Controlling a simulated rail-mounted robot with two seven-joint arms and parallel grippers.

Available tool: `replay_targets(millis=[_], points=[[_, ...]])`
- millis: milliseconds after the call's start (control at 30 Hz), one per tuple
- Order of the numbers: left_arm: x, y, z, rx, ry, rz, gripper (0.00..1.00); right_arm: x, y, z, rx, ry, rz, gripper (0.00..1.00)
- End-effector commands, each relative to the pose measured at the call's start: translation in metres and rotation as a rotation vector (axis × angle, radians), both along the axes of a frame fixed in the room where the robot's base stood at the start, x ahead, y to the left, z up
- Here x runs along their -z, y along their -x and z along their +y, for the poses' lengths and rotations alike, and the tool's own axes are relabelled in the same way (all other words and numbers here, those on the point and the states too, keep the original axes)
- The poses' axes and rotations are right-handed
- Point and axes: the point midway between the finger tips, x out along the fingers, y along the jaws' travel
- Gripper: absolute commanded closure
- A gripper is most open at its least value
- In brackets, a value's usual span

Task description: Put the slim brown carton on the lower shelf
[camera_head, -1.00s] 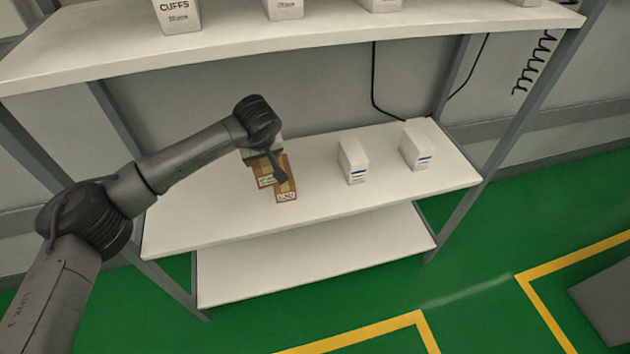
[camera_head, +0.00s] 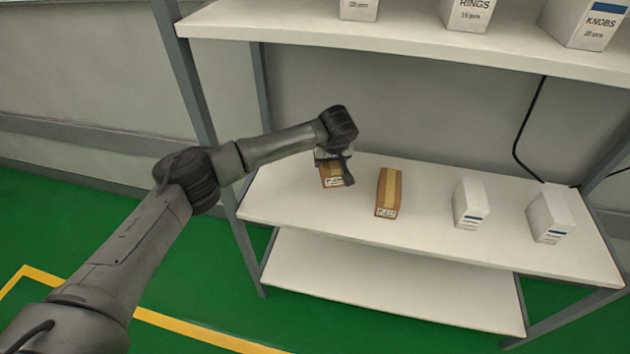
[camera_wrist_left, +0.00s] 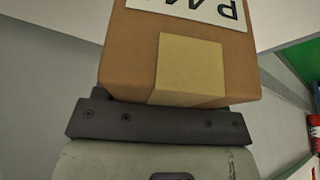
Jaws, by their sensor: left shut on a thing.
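My left gripper (camera_head: 338,160) is shut on a brown carton (camera_head: 331,175) with a white printed label, over the left back part of the middle board (camera_head: 420,232). I cannot tell if this carton touches the board. In the left wrist view the carton (camera_wrist_left: 180,50) fills the top, with a tan tape strip and a label with upside-down letters, against the dark gripper (camera_wrist_left: 155,120). A second brown carton (camera_head: 389,192), with a tape strip and label, stands on the board just right of it. My right gripper is not in view.
White boxes (camera_head: 469,203) and (camera_head: 549,216) stand to the right on the middle board. A bottom board (camera_head: 390,285) below is bare. The upper board (camera_head: 400,43) carries several white boxes. Rack posts (camera_head: 186,75) flank the left side. The middle board's front left is clear.

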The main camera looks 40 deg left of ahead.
Motion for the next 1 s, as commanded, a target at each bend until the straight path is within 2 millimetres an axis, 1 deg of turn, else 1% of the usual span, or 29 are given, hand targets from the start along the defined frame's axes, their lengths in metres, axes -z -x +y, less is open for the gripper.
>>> replay_targets(millis=[33, 100, 200, 333, 467, 567, 833, 900, 1000], points=[[0.010, 0.007, 0.009, -0.001, 0.000, -0.001, 0.64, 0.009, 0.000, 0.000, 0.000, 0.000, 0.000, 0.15], [0.017, 0.014, 0.018, -0.001, 0.001, -0.001, 0.64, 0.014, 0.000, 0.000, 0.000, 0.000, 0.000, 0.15], [0.024, 0.022, 0.028, -0.001, 0.000, -0.002, 0.64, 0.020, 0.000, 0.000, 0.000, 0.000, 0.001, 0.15], [0.029, 0.029, 0.036, 0.001, 0.001, -0.001, 0.64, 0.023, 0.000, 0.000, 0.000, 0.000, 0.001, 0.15], [0.030, 0.031, 0.039, 0.001, 0.001, -0.001, 0.64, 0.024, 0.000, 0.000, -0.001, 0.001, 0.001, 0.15], [0.035, 0.032, 0.039, 0.001, 0.001, -0.001, 0.64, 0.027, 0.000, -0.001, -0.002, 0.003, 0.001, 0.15], [0.069, 0.032, 0.039, 0.001, 0.002, -0.001, 0.64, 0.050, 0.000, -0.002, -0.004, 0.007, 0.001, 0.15], [0.071, 0.032, 0.039, 0.001, 0.003, -0.001, 0.64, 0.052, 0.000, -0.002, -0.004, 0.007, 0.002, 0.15], [0.069, 0.031, 0.039, 0.001, 0.002, -0.002, 0.64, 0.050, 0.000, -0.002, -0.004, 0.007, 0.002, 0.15]])
